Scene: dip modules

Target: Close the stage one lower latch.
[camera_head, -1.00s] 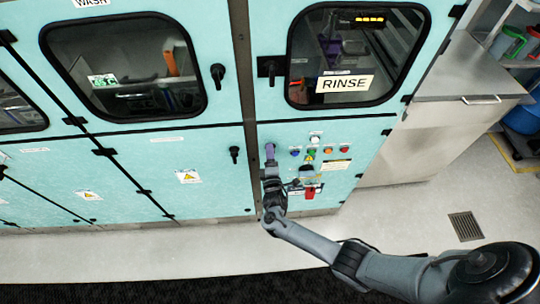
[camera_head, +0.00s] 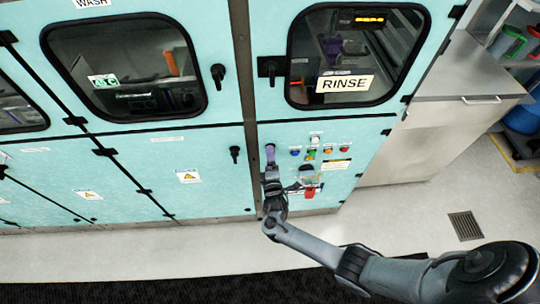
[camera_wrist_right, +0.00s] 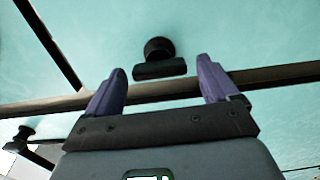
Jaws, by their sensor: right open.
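The lower latch (camera_head: 235,154) is a small black handle on the teal lower door, left of the dark post between the cabinets. Its handle stands upright in the head view. In the wrist view the black latch (camera_wrist_right: 155,58) shows beyond and between my fingertips, apart from them. My right gripper (camera_head: 270,154) is in front of the post, a little right of the latch. Its two purple fingers are spread and hold nothing; they show in the wrist view (camera_wrist_right: 160,78). My left gripper is not in view.
A larger black latch (camera_head: 218,76) is on the upper WASH door, and another (camera_head: 270,69) is beside the RINSE window. Coloured buttons (camera_head: 312,152) and a red switch (camera_head: 310,192) are right of my gripper. The floor (camera_head: 150,255) in front is clear.

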